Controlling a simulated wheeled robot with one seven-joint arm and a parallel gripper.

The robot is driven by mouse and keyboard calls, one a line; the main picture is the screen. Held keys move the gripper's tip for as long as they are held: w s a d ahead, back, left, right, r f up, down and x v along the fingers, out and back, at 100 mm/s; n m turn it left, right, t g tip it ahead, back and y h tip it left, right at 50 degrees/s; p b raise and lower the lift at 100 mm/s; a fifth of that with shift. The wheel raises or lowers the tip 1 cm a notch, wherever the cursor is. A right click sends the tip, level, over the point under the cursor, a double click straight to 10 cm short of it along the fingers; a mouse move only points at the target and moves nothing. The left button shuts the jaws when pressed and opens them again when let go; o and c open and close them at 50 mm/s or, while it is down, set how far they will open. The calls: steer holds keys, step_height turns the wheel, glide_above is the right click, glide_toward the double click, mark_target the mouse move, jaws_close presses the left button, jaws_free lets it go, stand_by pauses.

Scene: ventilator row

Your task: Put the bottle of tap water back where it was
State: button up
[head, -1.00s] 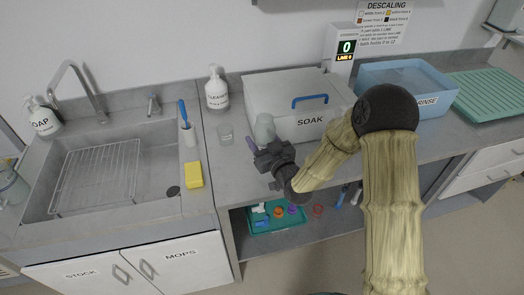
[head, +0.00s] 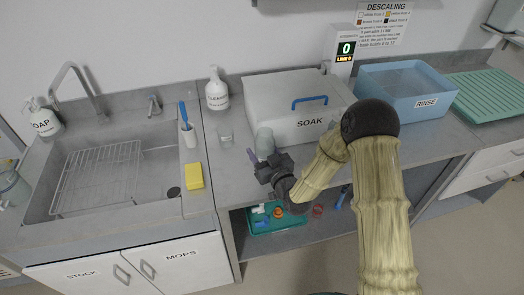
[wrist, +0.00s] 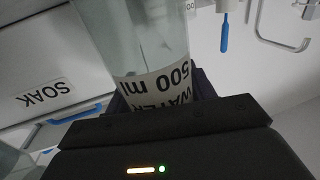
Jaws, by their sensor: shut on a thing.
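A clear, pale bottle labelled "WATER 500 ml" (wrist: 150,60) fills the middle of the wrist view.
The lidded SOAK box (head: 290,120) stands behind the bottle. The sink (head: 100,180) and yellow sponge (head: 194,176) lie farther left. The blue RINSE tub (head: 410,88) is at right.

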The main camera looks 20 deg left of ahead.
steer(key=shift+f, duration=0.1)
steer(key=o, duration=0.8)
steer(key=shift+c, duration=0.2)
steer(key=o, duration=0.4)
steer(key=shift+o, duration=0.2)
steer(key=shift+r, duration=0.2)
steer(key=shift+s+d+f, duration=0.15)
steer(key=shift+s+d, duration=0.1)
steer(key=shift+d, duration=0.05)
steer(key=b+v, duration=0.3)
steer(key=v, duration=0.8)
